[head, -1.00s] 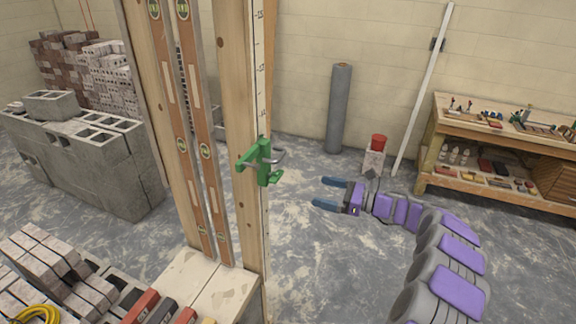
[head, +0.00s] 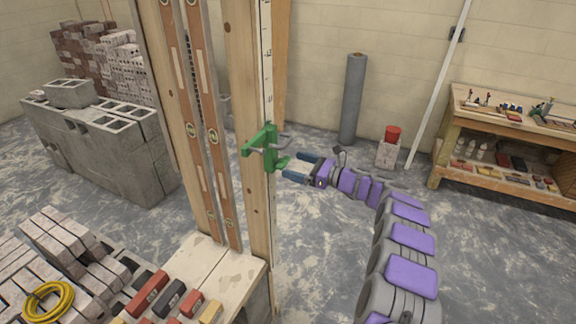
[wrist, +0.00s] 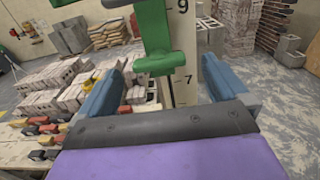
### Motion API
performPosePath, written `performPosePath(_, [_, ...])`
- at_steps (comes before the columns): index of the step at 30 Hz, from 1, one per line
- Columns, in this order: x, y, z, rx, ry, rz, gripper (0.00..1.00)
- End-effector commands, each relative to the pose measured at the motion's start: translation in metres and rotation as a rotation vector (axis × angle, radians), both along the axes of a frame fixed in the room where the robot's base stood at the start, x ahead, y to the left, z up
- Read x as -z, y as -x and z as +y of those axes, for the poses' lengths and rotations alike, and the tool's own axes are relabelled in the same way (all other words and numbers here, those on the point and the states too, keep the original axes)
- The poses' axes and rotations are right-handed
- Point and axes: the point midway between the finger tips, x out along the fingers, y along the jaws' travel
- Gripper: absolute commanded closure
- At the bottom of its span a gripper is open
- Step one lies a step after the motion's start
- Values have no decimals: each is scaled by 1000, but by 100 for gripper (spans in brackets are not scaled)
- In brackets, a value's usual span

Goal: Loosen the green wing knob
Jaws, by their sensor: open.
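The green clamp (head: 263,148) sits on the wooden post with the ruled white scale, and a grey bent bar shows at its side. Its green wing knob (head: 281,162) juts out low on the right. In the wrist view the green knob (wrist: 155,64) hangs between and beyond my two blue fingers, in front of the scale. My gripper (head: 297,169) is open, with its blue fingertips just right of the knob; the wrist view shows my gripper (wrist: 158,82) with nothing between the pads close in. I cannot tell whether a fingertip touches the knob.
Two long spirit levels (head: 205,130) lean beside the post (head: 247,120). Bricks and a yellow coiled hose (head: 48,301) lie at lower left. A workbench (head: 510,135) stands at right. Open floor lies right of the post.

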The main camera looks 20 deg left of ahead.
Motion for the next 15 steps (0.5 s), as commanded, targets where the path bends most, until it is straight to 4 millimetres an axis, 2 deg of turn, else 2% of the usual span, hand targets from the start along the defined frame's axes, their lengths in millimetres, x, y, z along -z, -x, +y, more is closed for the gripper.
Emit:
performPosePath(4, [2, -2, 25, 1, 8, -3, 0])
performPosePath(8, [4, -2, 38, 1, 13, -4, 0])
performPosePath(11, [5, -2, 42, 0, 14, -3, 0])
performPosePath(15, [3, -2, 36, 1, 10, -3, 0])
